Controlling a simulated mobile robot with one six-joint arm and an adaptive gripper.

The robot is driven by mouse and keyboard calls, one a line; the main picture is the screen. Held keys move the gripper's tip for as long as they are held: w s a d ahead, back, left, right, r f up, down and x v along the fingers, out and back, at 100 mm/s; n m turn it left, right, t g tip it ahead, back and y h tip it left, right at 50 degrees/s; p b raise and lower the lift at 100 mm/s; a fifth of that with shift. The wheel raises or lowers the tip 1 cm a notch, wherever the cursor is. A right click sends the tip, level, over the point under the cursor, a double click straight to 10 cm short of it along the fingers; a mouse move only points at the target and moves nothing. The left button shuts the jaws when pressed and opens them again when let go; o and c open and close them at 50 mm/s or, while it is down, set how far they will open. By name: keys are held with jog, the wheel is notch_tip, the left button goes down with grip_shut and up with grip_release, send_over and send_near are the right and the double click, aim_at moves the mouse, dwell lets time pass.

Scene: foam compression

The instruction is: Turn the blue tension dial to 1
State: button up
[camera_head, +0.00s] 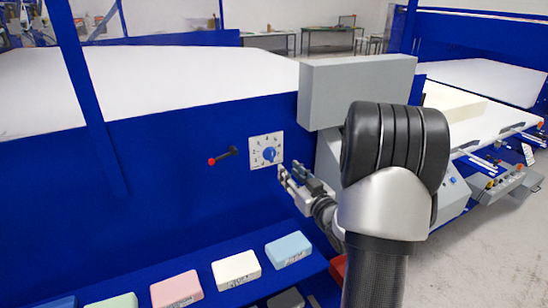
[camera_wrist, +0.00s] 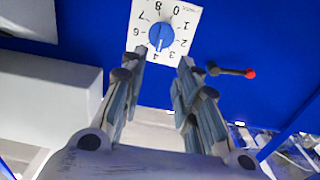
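The blue tension dial (camera_head: 269,154) sits on a white numbered plate (camera_head: 254,141) on the blue machine side. In the wrist view the dial (camera_wrist: 161,35) appears upside down at the top, its white mark pointing down toward the 4 side; the exact number is unclear. My gripper (camera_head: 289,169) is just below and right of the plate in the head view. In the wrist view my gripper (camera_wrist: 163,57) has its two fingers apart, with empty space between them. The fingertips lie near the plate's lower edge there, and I see no contact with the dial.
A black lever with a red knob (camera_head: 213,161) sticks out left of the dial; it also shows in the wrist view (camera_wrist: 250,73). Several foam blocks, including a blue one (camera_head: 288,250) and a white one (camera_head: 236,269), lie on the ledge below. A grey box (camera_head: 357,91) is above right.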

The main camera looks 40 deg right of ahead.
aim_at(272, 154)
jog(key=x, duration=1)
jog(key=shift+w+d+b, duration=0.2)
jog(key=shift+w+b, duration=0.1)
jog(key=shift+w, duration=0.05)
jog(key=shift+c, duration=0.5)
grip_shut()
